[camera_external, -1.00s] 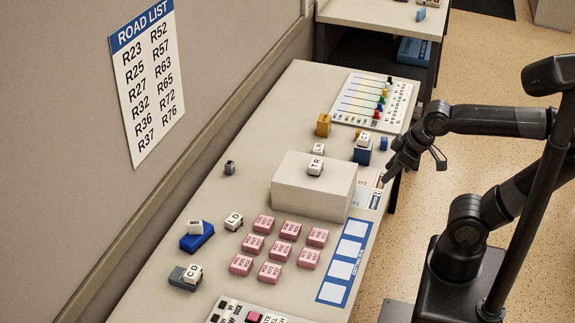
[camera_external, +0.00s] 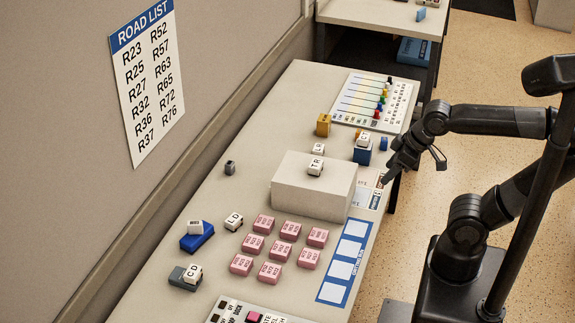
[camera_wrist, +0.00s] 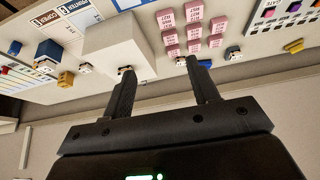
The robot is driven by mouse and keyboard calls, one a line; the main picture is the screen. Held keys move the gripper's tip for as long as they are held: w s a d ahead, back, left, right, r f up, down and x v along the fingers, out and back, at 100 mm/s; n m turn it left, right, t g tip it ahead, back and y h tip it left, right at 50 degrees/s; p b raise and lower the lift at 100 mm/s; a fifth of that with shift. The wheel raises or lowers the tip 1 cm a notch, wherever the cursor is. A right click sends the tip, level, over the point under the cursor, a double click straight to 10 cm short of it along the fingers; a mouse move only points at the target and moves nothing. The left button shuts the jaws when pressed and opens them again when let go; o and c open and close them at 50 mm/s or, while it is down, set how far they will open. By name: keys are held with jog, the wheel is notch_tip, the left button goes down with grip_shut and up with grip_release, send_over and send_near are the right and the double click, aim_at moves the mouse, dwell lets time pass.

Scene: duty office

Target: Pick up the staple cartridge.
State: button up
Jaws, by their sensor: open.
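I cannot surely pick out the staple cartridge. A small dark grey piece (camera_external: 230,168) stands alone on the table left of the white box; its kind is too small to tell. My gripper (camera_external: 387,180) is at the right edge of the table, right of the white box and far from that piece. In the wrist view my gripper (camera_wrist: 158,68) has its two fingers apart with nothing between them. The grey piece is not clear in the wrist view.
The white box (camera_external: 310,196) stands mid-table with a TR tile on top. Pink blocks (camera_external: 290,231), a blue block (camera_external: 197,238) and a grey block (camera_external: 184,279) bearing tiles lie nearer. A yellow block (camera_external: 323,125) stands behind. The wall borders the table's left side.

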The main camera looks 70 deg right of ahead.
jog(key=w+d+f+m+g+y, duration=0.1)
jog(key=w+d+f+m+g, duration=0.1)
jog(key=w+d+m, duration=0.35)
jog(key=m+t+y, duration=0.2)
jog(key=m+t, duration=0.8)
jog(key=m, duration=1.8)
send_over(379, 148)
jog(key=s+d, duration=0.1)
jog(key=s, duration=0.9)
notch_tip(379, 148, down, 23)
jog(key=x, duration=0.5)
jog(key=shift+w+d+f, duration=0.15)
jog(key=shift+d+f, duration=0.05)
jog(key=shift+f, duration=0.05)
jog(key=shift+g, duration=0.3)
jog(key=shift+d+r+x, duration=0.1)
jog(key=shift+d+x, duration=0.05)
jog(key=shift+x, duration=1.2)
jog(key=shift+d+r+x, duration=0.1)
jog(key=shift+x, duration=1.3)
jog(key=shift+w, duration=0.15)
jog(key=shift+c, duration=0.5)
